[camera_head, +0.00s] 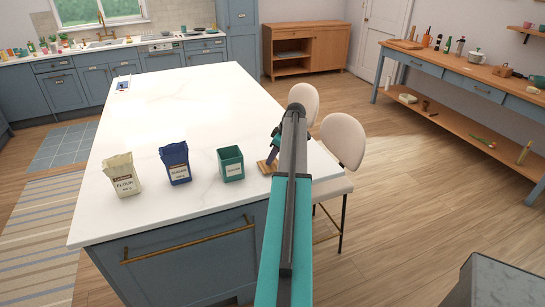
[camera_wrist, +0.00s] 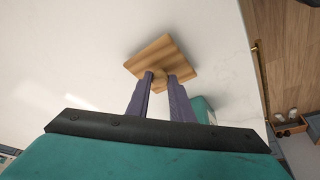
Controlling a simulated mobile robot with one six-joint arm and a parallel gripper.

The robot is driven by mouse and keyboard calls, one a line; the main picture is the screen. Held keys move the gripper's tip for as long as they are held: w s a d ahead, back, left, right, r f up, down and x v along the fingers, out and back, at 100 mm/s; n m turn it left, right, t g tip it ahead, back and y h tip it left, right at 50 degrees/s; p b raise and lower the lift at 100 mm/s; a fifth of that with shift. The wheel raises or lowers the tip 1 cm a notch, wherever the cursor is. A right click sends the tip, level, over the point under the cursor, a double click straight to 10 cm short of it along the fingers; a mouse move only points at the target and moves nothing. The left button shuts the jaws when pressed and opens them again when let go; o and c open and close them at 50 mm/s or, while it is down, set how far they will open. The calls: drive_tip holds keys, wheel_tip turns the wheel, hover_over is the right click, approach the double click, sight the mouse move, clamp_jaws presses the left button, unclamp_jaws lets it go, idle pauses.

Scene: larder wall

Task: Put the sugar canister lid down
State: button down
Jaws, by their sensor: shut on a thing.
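The sugar canister lid (camera_head: 266,167) is a square, light wooden plate, seen just right of the teal canister (camera_head: 231,164) near the island's front edge. In the wrist view the lid (camera_wrist: 165,48) is tilted across the picture, with its knob between my fingertips. My gripper (camera_head: 274,152) is shut on that knob; it also shows in the wrist view (camera_wrist: 160,77). The canister stands upright with its top open and a pale label on its front. A corner of it shows in the wrist view (camera_wrist: 203,108). I cannot tell whether the lid touches the worktop.
A flour bag (camera_head: 122,175) and a dark blue packet (camera_head: 175,162) stand left of the canister on the white island (camera_head: 185,105). The worktop behind them is mostly clear. Pale chairs (camera_head: 342,140) stand along the island's right side. A wooden side table (camera_head: 455,80) is farther right.

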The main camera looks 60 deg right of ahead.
drive_tip(key=shift+f, duration=0.1)
drive_tip(key=c, duration=1.6)
unclamp_jaws()
drive_tip(key=shift+o, duration=0.2)
drive_tip(key=shift+r, duration=0.2)
drive_tip(key=b+v, duration=0.3)
drive_tip(key=v, duration=0.9)
